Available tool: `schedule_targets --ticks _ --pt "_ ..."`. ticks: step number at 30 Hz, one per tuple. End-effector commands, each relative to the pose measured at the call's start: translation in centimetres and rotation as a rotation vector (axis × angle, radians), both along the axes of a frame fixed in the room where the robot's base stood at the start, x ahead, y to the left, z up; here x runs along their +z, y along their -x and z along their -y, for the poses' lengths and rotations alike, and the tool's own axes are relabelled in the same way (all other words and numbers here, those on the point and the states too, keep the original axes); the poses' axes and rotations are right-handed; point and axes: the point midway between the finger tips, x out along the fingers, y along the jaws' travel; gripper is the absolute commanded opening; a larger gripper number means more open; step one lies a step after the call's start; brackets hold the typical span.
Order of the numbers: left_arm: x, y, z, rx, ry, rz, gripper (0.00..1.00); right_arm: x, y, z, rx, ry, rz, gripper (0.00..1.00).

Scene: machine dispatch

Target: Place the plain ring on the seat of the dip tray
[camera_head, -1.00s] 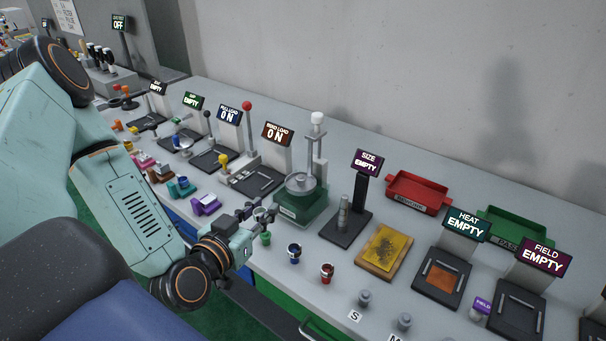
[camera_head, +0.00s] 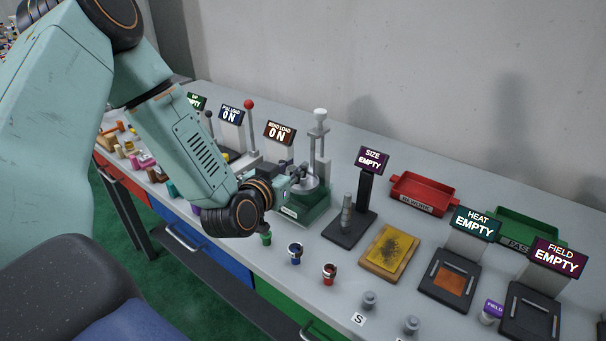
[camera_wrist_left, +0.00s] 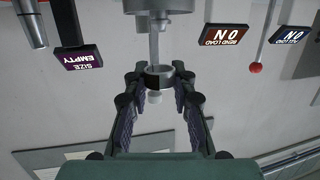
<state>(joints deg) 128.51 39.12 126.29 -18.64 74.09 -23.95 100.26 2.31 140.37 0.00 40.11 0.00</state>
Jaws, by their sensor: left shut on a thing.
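My left gripper (camera_head: 300,177) is shut on a small grey metal ring, which shows between its fingertips in the left wrist view (camera_wrist_left: 158,76). I take it for the plain ring. The gripper is just in front of a green-based stand (camera_head: 304,207) with a round metal pan and a tall post. In the upside-down wrist view the stand's post (camera_wrist_left: 154,45) is behind the ring. I cannot tell the gap between ring and pan. Which thing is the dip tray is unclear; a green sign reading EMPTY (camera_head: 197,101) is partly hidden by my arm. My right gripper is out of view.
The size post (camera_head: 347,215) and a yellow pad (camera_head: 389,247) stand to the right, with a red tray (camera_head: 421,194) and a green tray (camera_head: 523,230) behind.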

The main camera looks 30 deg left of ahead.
Motion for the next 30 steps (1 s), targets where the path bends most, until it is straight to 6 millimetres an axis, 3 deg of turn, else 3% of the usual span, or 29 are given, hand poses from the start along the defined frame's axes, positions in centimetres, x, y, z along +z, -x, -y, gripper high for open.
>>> schedule_targets --ticks 3,12,18,30 --pt "0.0 -2.4 -0.2 -0.002 -0.005 0.002 0.01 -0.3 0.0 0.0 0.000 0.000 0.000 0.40" --pt "0.0 -5.3 -0.6 -0.002 -0.004 0.002 0.01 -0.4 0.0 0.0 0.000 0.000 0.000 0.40" --pt "-3.1 -5.1 -0.6 0.000 0.000 -0.004 0.01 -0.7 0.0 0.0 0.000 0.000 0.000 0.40" --pt "-3.7 -5.1 -0.6 0.000 0.000 0.000 0.01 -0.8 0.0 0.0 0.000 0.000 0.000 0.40"
